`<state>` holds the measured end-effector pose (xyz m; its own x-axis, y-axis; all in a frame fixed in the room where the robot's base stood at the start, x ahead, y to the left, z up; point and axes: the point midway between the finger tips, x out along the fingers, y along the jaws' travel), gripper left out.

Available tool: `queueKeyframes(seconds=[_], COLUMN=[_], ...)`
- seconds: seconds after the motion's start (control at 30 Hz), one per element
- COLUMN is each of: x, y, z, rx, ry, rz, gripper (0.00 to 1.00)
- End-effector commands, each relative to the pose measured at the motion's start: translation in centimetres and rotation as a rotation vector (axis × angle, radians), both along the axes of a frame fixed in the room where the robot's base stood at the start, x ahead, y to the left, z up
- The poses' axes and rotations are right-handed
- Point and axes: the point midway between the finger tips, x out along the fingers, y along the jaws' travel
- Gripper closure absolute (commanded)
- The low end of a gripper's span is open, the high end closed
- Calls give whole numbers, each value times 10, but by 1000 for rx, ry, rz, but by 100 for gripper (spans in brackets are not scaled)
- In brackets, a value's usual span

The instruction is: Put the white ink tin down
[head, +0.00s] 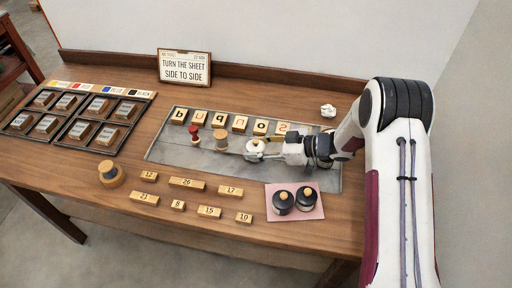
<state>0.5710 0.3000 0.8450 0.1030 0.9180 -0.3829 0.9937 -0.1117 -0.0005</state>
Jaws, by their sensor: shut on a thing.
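The white ink tin (254,147) is in the head view, over the right half of the grey slab set in the table. My gripper (265,151) reaches in from the right and is shut on the tin. Whether the tin touches the slab or hangs just above it cannot be told. The fingers hide part of its right side.
A row of letter blocks (239,123) stands behind the tin. A red-topped stamp (195,136) and a wooden spool-like piece (220,141) stand left of it. Numbered blocks (187,183) lie front left.

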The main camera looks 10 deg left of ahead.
Motion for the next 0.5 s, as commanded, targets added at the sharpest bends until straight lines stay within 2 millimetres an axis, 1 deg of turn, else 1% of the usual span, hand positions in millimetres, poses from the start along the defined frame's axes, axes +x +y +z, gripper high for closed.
queueKeyframes(seconds=[0.23, 0.43, 0.47, 0.5], x=[1, 0, 0, 0], y=[0, 0, 0, 0], z=[1, -3, -3, -3], rx=[1, 1, 0, 0], ry=[-1, -1, -1, -1], rz=[-1, 0, 0, 0], gripper=[96, 96, 56, 47])
